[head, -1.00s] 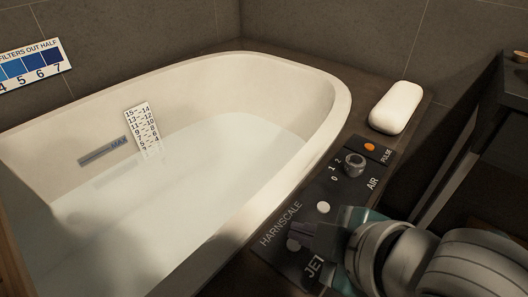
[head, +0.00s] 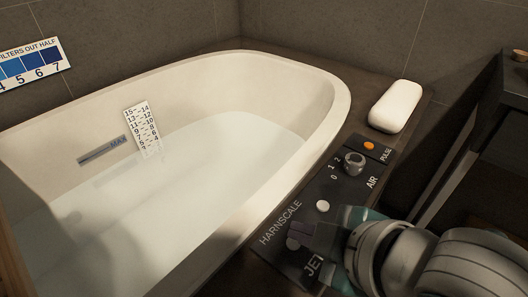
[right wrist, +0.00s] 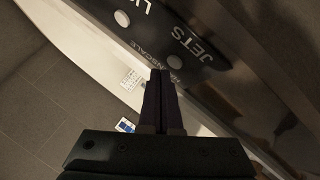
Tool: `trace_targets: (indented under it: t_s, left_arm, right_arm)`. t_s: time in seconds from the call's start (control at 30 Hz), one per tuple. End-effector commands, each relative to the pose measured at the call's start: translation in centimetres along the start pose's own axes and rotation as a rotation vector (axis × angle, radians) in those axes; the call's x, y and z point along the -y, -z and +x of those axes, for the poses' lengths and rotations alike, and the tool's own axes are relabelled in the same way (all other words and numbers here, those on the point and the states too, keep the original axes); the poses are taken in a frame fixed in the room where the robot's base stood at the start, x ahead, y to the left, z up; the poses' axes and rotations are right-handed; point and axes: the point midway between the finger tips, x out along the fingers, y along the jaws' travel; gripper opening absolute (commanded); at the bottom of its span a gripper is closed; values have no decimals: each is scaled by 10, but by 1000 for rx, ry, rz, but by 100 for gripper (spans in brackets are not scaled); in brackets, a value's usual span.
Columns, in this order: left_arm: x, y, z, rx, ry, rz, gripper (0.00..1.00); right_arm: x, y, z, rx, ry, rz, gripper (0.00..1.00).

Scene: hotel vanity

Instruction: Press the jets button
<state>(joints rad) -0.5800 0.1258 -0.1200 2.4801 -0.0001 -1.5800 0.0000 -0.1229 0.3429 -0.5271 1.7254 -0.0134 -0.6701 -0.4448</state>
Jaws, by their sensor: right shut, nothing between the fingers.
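A dark control panel (head: 333,195) lies along the tub's right rim. A second white button (head: 323,207) sits farther up the panel, near the HARNSCALE lettering. My left gripper is not in view.
An AIR knob (head: 354,163) and an orange PULSE button (head: 369,146) are farther along the panel. A white rounded block (head: 396,106) lies beyond them on the ledge. The water-filled tub (head: 335,95) is left of the panel. A dark frame (head: 460,140) stands at right.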

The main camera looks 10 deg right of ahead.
Motion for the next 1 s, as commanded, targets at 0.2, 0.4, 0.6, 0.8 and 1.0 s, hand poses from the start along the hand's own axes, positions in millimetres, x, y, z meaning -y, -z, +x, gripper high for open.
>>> trace_targets:
  t_s: [0.2,0.4,0.6,0.8,1.0]
  left_arm:
    - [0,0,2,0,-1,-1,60]
    - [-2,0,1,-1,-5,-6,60]
    - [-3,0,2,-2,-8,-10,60]
    - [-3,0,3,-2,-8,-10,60]
    - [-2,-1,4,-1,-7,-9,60]
  right_arm:
    - [4,-3,5,-1,0,1,0]
    - [4,-3,5,-1,0,0,0]
    - [4,-4,5,-1,0,0,0]
    - [5,-5,7,-1,0,0,0]
    - [6,-6,9,0,0,0,0]
